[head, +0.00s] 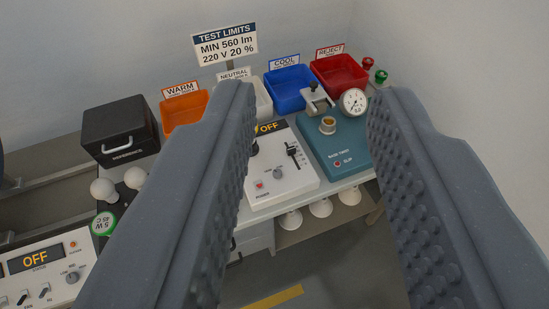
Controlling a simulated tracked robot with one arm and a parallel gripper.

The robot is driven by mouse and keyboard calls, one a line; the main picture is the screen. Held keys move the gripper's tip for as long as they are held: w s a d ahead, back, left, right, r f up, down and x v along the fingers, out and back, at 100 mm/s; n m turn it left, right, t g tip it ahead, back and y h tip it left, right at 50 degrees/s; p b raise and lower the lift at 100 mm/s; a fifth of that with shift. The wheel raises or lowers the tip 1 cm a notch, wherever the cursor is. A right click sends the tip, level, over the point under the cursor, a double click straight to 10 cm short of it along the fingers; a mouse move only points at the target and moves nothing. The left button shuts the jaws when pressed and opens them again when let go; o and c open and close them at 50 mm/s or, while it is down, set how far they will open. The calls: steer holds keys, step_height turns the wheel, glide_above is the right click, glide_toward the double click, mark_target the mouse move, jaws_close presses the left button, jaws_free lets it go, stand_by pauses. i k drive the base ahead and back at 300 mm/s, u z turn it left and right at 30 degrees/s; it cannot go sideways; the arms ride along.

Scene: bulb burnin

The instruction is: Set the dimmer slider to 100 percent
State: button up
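The dimmer slider (291,150) is a black knob on a vertical track on the white control box (297,185), in the middle of the head view. It sits near the upper part of its track; the scale marks are too small to read. The box's display reads OFF, and a knob (278,172) and a red power button (259,185) are on its face. My gripper (312,100) is open and empty, its two ridged fingers wide apart in the foreground. The slider shows between the fingers, farther off and not touched. The left finger hides the box's left part.
A teal base tester (345,150) with a gauge (353,102) stands right of the box. Orange (183,112), blue (290,88) and red (339,76) bins line the back. A black reference box (120,132), bulbs (103,189) and another OFF panel (40,270) are at left.

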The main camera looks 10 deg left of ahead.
mark_target(291, 150)
steer(key=u, duration=0.1)
steer(key=k, duration=0.4)
steer(key=z, duration=0.5)
steer(key=i, duration=1.35)
steer(key=u, duration=0.65)
